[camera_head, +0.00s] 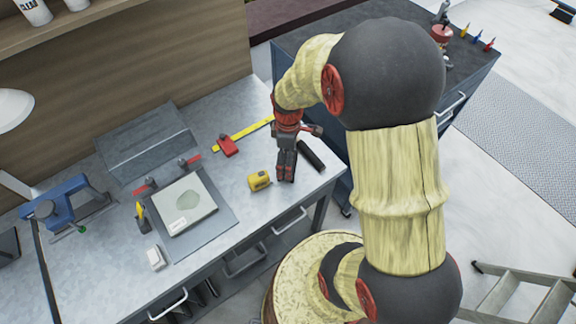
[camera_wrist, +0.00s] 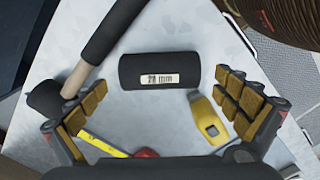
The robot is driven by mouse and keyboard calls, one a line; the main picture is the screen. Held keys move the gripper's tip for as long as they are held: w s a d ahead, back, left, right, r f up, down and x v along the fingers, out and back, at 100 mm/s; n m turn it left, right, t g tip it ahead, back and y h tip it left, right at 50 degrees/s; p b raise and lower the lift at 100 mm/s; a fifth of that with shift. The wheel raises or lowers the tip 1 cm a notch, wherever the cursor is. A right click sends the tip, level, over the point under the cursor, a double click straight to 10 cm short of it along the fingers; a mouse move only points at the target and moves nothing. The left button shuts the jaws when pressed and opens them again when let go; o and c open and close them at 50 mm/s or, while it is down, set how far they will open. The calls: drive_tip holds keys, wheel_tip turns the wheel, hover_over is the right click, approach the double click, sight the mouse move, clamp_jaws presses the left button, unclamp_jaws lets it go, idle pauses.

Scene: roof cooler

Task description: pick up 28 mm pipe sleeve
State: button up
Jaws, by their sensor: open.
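The 28 mm pipe sleeve (camera_wrist: 160,70) is a short black cylinder with a white label reading "28 mm".
A yellow tape measure (camera_wrist: 208,122) lies close to the sleeve and my right finger. A mallet (camera_wrist: 75,80) with a wooden shaft lies on the left. A yellow rule (camera_head: 252,129) with a red clamp (camera_head: 228,146) lies behind. The bench edge is near the sleeve.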

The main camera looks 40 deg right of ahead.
wheel_tip(320, 180, down, 3)
drive_tip(key=shift+r+b, duration=0.1)
drive_tip(key=shift+b, duration=0.2)
drive_tip(key=c, duration=1)
drive_tip(key=shift+r, duration=0.15)
